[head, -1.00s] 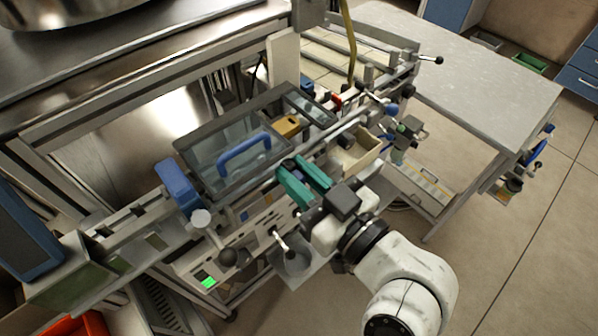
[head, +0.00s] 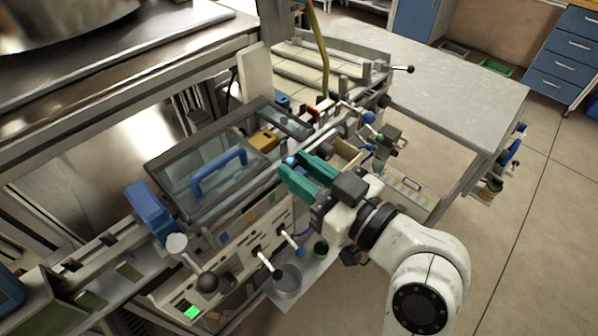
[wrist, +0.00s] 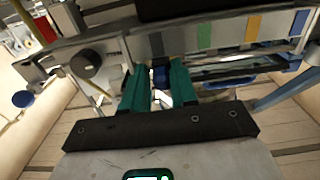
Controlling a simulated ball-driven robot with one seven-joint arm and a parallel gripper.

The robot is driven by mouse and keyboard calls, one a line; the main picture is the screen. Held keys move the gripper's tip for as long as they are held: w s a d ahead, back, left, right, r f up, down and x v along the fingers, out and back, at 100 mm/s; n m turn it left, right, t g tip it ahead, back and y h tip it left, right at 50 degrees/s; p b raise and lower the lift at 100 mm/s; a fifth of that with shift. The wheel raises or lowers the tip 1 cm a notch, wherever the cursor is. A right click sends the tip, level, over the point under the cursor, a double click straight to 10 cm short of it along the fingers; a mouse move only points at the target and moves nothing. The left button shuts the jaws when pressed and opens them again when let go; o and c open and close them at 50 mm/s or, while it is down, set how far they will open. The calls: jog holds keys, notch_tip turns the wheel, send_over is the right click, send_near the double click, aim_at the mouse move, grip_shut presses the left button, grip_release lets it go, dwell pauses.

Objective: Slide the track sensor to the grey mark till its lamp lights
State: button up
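A small blue block, which I take to be the track sensor (wrist: 160,76), sits between the tips of my gripper (wrist: 160,72) in the wrist view. The teal fingers flank it and appear shut on it. In the head view my gripper (head: 300,168) is at the front rail of the machine, with a blue part beside the tips. The wrist view shows a rail with blue, green (wrist: 204,35) and orange (wrist: 252,27) marks.
A clear-lidded box with a blue handle (head: 218,172) lies left of my gripper. Levers and knobs (head: 207,283) and a green-lit display (head: 190,312) are on the front panel. A pale table (head: 430,85) stands right, with open floor beyond.

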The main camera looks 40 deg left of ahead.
jog(key=o, duration=0.3)
jog(key=shift+w+d, duration=0.1)
jog(key=shift+w, duration=0.05)
